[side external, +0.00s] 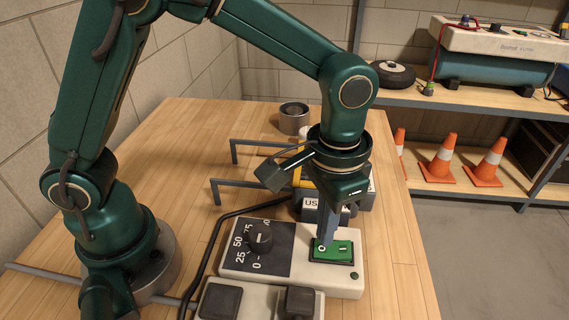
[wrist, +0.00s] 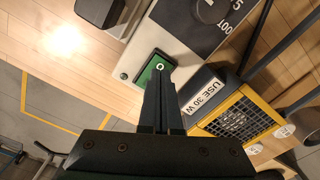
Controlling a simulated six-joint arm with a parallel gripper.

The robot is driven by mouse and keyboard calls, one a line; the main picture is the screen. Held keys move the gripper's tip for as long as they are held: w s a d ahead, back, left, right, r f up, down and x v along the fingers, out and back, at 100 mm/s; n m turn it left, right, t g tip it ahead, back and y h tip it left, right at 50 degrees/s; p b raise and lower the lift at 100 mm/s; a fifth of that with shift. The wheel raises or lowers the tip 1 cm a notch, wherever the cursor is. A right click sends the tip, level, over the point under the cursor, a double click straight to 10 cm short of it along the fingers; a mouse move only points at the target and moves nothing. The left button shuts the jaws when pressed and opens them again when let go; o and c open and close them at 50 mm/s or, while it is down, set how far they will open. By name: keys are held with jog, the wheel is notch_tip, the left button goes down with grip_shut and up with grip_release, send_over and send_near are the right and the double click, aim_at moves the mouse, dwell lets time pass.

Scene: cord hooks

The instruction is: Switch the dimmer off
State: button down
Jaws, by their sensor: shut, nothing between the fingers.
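The dimmer (side external: 345,284) is a pale box on the wooden bench, with a black dial plate and a round black knob (side external: 260,236). Its green rocker switch (side external: 343,249), marked O and I, is at the right end. The dimmer also shows in the wrist view (wrist: 136,45), with part of the green switch (wrist: 146,75). My gripper (side external: 326,240) is shut and empty, pointing down at the switch, with its tips close to the O mark. In the wrist view the fingertips (wrist: 159,76) cover part of the switch. I cannot tell whether they touch it.
A yellow and dark unit labelled USE 30 W (wrist: 235,120) stands close behind the switch. Grey hook bars (side external: 250,184) and a grey can (side external: 294,120) are farther back. A pale block with dark square tops (side external: 251,302) is in front. A black cord runs left of the dimmer.

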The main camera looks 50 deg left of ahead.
jog(key=shift+r, duration=2.65)
jog(key=s+a+r+n+t, duration=0.3)
jog(key=a+r, duration=0.5)
jog(key=a, duration=0.1)
jog(key=s+a+f+t, duration=0.2)
jog(key=s+a+f, duration=0.2)
jog(key=s, duration=0.1)
jog(key=shift+s+a+f+t, duration=0.2)
jog(key=shift+s+f+t, duration=0.05)
jog(key=shift+s+t, duration=0.1)
